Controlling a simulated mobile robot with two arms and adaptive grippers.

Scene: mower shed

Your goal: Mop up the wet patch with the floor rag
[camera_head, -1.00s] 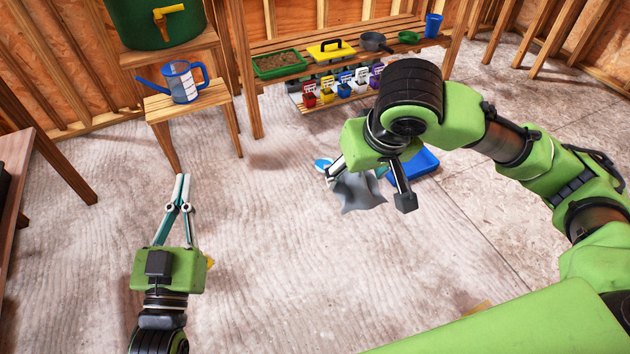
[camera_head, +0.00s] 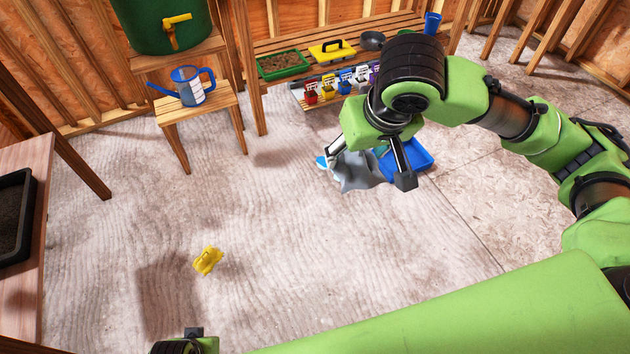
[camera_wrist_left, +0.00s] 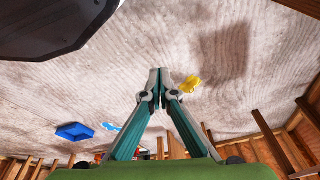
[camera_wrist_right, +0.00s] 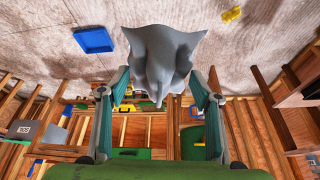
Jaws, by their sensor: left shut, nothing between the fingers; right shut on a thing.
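The floor rag (camera_head: 358,172) is grey and hangs bunched in my right gripper (camera_head: 367,171), which is shut on it above the floor. It also shows between the fingers in the right wrist view (camera_wrist_right: 162,55). My left gripper (camera_wrist_left: 160,73) is shut and empty, its fingertips meeting in the left wrist view; in the head view only part of its wrist shows at the bottom edge. A darker area (camera_head: 165,298) lies on the floor at lower left; I cannot tell whether it is wet or a shadow.
A yellow object (camera_head: 208,261) lies on the floor at left. The middle floor is clear.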

